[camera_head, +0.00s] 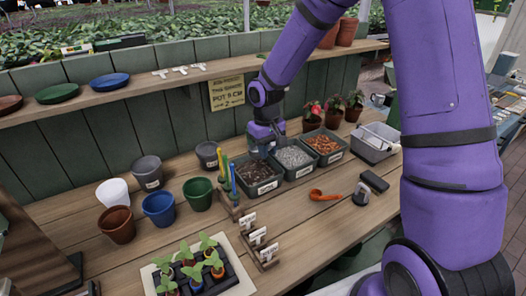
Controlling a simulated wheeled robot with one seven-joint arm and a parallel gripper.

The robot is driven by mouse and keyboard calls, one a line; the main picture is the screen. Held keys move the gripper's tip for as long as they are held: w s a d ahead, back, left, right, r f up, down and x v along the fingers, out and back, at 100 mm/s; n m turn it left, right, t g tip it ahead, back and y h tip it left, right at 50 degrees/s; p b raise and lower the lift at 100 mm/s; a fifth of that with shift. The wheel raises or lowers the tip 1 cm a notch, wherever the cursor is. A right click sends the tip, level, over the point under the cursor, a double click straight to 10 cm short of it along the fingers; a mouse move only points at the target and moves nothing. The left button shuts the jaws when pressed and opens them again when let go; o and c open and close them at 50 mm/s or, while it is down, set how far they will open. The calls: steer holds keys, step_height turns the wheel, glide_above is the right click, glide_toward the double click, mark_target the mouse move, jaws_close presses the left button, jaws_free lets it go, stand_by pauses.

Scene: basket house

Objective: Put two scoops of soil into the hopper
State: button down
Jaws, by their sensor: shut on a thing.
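My gripper (262,152) points down at the dark soil bin (262,188), the leftmost of three dark labelled bins on the bench. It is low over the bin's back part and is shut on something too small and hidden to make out. The soil (254,171) shows as a dark brown fill in front of the gripper. An orange scoop (322,195) lies on the bench in front of the bins, apart from the gripper. I cannot tell which thing is the hopper.
Bins of grey gravel (292,156) and orange-brown chips (323,144) stand right of the soil. A grey tub (369,153) is farther right. Colored sticks (229,180) stand close left of the soil bin. Pots (158,208) and a seedling tray (235,277) fill the left and front.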

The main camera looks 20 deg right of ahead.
steer(key=g, duration=0.1)
glide_above(267, 182)
steer(key=w, duration=0.1)
step_height(267, 182, down, 5)
steer(key=shift+f, duration=2.3)
steer(key=shift+s+d+f, duration=0.1)
steer(key=shift+s+f, duration=0.15)
steer(key=shift+f, duration=0.25)
steer(key=shift+r, duration=0.1)
steer(key=shift+w+r, duration=0.2)
steer(key=shift+r, duration=0.55)
steer(key=shift+t, duration=0.5)
steer(key=shift+s+r, duration=0.1)
steer(key=shift+r, duration=4.7)
